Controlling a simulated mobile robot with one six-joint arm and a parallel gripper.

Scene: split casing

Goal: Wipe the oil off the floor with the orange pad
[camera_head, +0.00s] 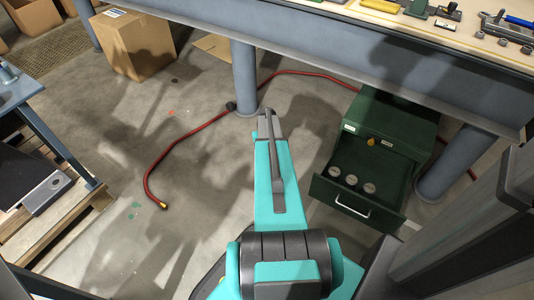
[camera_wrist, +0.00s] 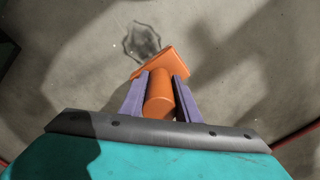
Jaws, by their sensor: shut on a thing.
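In the wrist view my gripper (camera_wrist: 158,95) has its two purple fingers shut on the round handle of the orange pad (camera_wrist: 166,63). The pad's flat part lies beyond the fingertips, over the concrete floor; I cannot tell whether it touches the floor. A dark, wet-looking patch of oil (camera_wrist: 143,40) shows on the floor just beyond the pad's upper left edge. In the head view my teal arm hides the gripper and the pad, and I cannot make out the oil there.
A green cabinet (camera_head: 392,120) with an open drawer (camera_head: 342,209) holding several round pieces stands at the right. A red hose (camera_head: 180,140) lies across the floor. A workbench (camera_head: 350,50) on grey legs crosses the top. A pallet (camera_head: 62,215) is at the left, a cardboard box (camera_head: 140,45) behind.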

